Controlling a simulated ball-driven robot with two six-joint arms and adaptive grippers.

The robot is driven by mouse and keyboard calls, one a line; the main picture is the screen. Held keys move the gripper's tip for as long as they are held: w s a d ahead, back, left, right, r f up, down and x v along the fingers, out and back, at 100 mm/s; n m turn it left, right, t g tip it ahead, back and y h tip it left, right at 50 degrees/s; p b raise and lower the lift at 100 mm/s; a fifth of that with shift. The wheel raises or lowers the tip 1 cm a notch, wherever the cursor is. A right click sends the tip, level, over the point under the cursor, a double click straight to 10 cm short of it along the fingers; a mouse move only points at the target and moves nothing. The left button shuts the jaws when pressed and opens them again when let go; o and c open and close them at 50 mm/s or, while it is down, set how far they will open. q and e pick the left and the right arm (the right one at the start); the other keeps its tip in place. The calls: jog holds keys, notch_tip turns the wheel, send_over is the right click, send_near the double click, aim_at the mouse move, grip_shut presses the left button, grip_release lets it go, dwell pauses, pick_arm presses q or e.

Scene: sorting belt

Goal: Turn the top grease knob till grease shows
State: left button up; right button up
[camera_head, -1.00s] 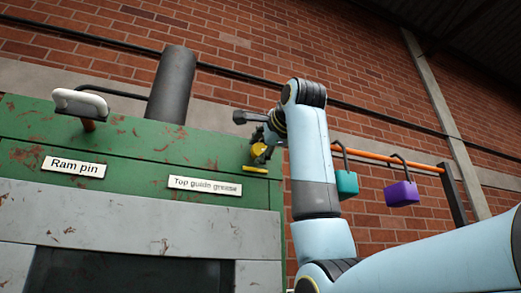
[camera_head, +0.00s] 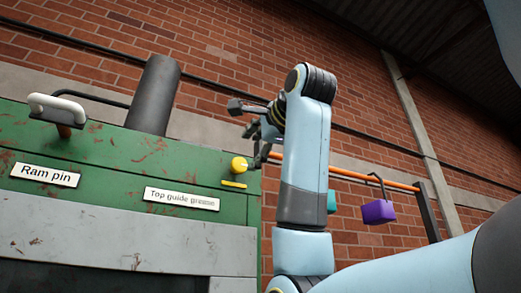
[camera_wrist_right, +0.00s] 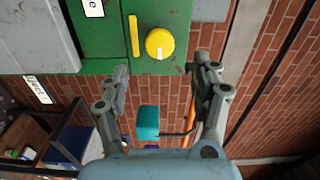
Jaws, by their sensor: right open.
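The yellow grease knob (camera_head: 239,164) sits at the right end of the green machine top, beside the "Top guide grease" label (camera_head: 181,199). A yellow strip (camera_head: 234,184) lies just below it. In the right wrist view the round knob (camera_wrist_right: 160,43) carries a pale mark at its edge and stands clear of the fingers. My right gripper (camera_head: 256,146) is just right of the knob, apart from it. The right wrist view shows its two fingers (camera_wrist_right: 161,70) spread and empty. I cannot make out any grease. My left gripper is not in view.
A white-handled ram pin (camera_head: 57,107) stands at the machine's left, near a dark cylinder (camera_head: 152,95). An orange rail (camera_head: 375,177) with a purple block (camera_head: 378,211) and a teal block (camera_wrist_right: 148,122) is behind my right arm. A brick wall is behind.

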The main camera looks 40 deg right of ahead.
jog(key=v, duration=0.3)
jog(key=shift+s+a, duration=0.1)
jog(key=shift+s, duration=0.25)
jog(key=shift+w+f, duration=0.1)
